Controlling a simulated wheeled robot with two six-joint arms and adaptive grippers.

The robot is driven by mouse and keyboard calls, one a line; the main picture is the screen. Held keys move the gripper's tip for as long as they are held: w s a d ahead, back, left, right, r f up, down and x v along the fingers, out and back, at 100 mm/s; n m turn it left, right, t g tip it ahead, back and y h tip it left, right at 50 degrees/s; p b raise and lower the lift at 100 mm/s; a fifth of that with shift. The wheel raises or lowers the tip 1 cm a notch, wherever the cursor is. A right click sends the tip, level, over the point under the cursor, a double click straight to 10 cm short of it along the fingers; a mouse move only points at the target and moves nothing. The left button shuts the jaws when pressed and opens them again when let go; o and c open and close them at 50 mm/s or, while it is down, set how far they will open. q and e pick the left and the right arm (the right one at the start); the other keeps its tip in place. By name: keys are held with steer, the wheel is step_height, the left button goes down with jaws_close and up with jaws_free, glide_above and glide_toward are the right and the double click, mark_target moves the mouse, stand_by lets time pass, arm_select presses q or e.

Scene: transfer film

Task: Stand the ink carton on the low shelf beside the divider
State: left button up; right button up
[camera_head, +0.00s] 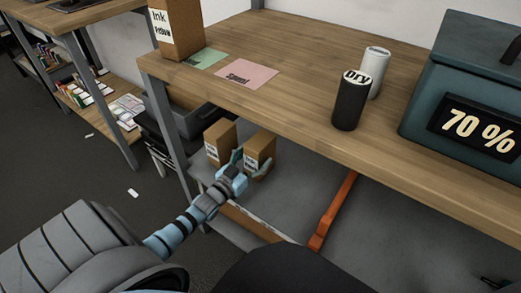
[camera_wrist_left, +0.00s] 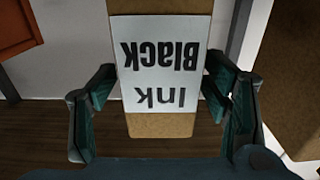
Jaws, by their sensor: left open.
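An ink carton (camera_head: 263,145), brown with a white label, stands upright on the grey low shelf (camera_head: 290,195) in the head view. In the left wrist view this carton (camera_wrist_left: 160,124) reads "Ink Black" upside down. My left gripper (camera_head: 249,166) is open, with one finger on each side of it; gaps show between the fingers and the carton in the wrist view. The orange divider (camera_head: 334,212) lies to the right, apart from the carton; an orange part (camera_wrist_left: 15,30) shows at the wrist view's upper left. My right gripper is not in view.
A second carton (camera_head: 218,135) stands close left of the first. Shelf between carton and divider is bare.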

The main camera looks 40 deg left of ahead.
arm_select(q)
steer(key=s+p, duration=0.2)
steer(key=s, duration=0.7)
steer(key=shift+d+p, duration=0.1)
steer(key=shift+p, duration=0.3)
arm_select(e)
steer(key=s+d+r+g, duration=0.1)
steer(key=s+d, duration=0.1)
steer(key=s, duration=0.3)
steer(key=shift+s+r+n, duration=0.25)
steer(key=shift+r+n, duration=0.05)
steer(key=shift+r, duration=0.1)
arm_select(q)
steer(key=shift+d, duration=0.1)
